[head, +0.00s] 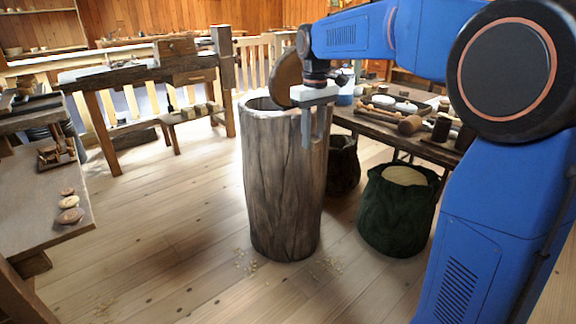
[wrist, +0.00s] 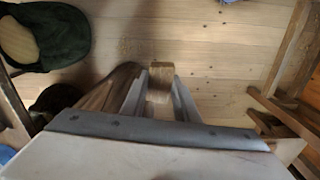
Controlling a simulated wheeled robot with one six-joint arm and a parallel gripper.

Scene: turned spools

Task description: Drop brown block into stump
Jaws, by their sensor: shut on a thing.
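The stump (head: 280,190) is a tall, hollow grey-brown trunk standing upright on the floor, with its open top (head: 262,103) partly visible. My gripper (head: 318,142) points down at the height of the stump's upper right side and overlaps it in the head view. In the wrist view my gripper (wrist: 160,85) is shut on the brown block (wrist: 159,78), which shows between the fingertips with floor behind it. Brown wood, apparently the stump's side (wrist: 112,85), lies just left of the fingers there.
A brown rounded piece (head: 286,80) rises behind the stump's rim. A dark green sack (head: 397,215) and a dark basket (head: 343,168) stand right of the stump. A tool-covered table (head: 400,130) is behind them. Floor at left (head: 170,215) is clear.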

